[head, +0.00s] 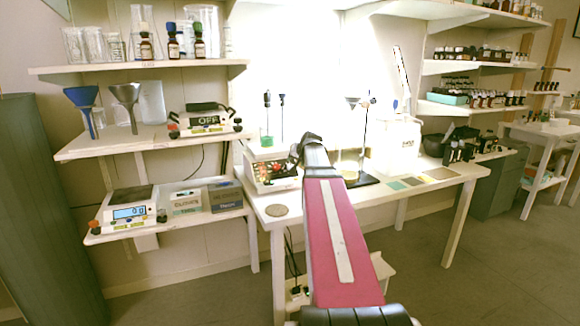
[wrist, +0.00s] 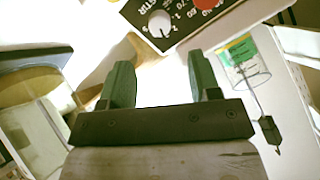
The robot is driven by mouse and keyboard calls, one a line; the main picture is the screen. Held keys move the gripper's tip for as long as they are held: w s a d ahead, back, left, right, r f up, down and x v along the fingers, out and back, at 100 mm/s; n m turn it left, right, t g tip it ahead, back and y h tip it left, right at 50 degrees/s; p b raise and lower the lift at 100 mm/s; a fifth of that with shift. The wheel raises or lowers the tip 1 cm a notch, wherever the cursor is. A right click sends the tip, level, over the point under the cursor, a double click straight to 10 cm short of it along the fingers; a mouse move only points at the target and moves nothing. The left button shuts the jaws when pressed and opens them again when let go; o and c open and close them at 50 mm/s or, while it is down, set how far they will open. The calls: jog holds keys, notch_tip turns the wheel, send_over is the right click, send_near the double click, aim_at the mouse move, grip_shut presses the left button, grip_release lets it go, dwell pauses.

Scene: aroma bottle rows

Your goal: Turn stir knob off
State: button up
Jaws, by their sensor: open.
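The stirrer unit (head: 268,185) stands at the left end of the white table, its black control panel facing out. In the wrist view the stir knob (wrist: 160,24) is a round white dial on a black panel (wrist: 138,14) marked "STIR", with numbers around it. My gripper (wrist: 162,82) is open and empty, its two green fingers apart. The knob lies beyond the fingertips, near the top of that view, and does not appear to be touched. In the head view my gripper (head: 310,142) is beside the stirrer, and my arm hides part of the panel.
A red knob (wrist: 207,3) sits right of the stir knob. A glass beaker with green contents (wrist: 243,52) is at the upper right of the wrist view. A stand with a dark base (head: 360,180) is right of my arm. A round disc (head: 276,210) lies at the table's front.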

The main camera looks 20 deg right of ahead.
aim_at(291, 166)
jog(key=x, duration=0.8)
jog(key=shift+w+f, duration=0.3)
jog(key=c, duration=0.9)
